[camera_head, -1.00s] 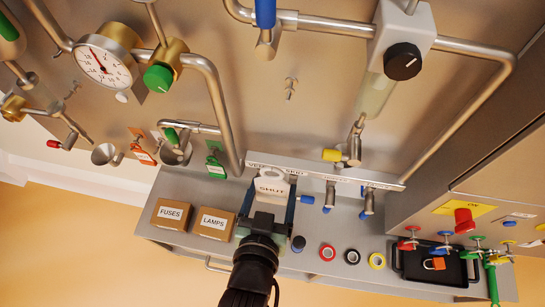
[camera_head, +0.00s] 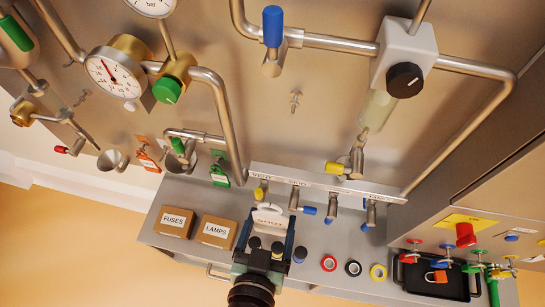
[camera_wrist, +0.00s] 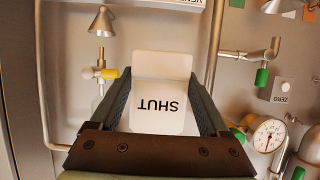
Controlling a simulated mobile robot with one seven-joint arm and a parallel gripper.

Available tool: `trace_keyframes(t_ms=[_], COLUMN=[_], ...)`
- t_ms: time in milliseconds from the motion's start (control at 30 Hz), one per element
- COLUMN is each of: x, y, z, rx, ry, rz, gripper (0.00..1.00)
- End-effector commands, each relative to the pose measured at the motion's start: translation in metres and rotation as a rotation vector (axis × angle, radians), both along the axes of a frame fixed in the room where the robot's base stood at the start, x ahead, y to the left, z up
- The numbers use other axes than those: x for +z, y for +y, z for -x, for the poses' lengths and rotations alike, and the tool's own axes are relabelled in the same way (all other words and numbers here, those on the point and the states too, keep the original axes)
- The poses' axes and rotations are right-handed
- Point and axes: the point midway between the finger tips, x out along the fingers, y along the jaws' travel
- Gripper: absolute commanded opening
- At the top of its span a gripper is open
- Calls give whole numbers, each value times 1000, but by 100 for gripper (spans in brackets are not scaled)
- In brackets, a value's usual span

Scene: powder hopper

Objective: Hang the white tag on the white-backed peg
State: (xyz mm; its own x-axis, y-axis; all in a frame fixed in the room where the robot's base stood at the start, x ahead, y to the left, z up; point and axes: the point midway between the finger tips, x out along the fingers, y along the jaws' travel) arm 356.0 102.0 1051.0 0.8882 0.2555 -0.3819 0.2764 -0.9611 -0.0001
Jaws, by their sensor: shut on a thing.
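My gripper (camera_head: 265,232) is shut on the white tag (camera_head: 268,211) at the lower middle of the head view. The tag is marked SHUT and sits in front of the labelled valve rail. In the wrist view the tag (camera_wrist: 162,92) stands between the two fingers, its lettering upside down. A small metal peg (camera_head: 295,101) with a pale backing is on the steel panel, above and apart from the tag. I cannot tell whether that backing is white. A green tag (camera_head: 218,171) and an orange tag (camera_head: 147,156) hang on the panel at left.
The valve rail (camera_head: 330,184) has several handled valves. Boxes marked FUSES (camera_head: 174,221) and LAMPS (camera_head: 216,231) stand on the shelf at left. Tape rolls (camera_head: 353,268) and a black tray (camera_head: 435,277) lie at right. The panel around the small peg is clear.

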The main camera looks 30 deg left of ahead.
Motion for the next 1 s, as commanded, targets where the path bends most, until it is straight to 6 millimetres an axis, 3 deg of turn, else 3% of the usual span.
trace_keyframes(t_ms=[533,867,1000], x=[0,0,-10], y=[-9,-9,-18], z=[30,31,20], rx=[0,0,-32], ry=[1,0,-2], rz=[1,0,3], gripper=[25,25,25])
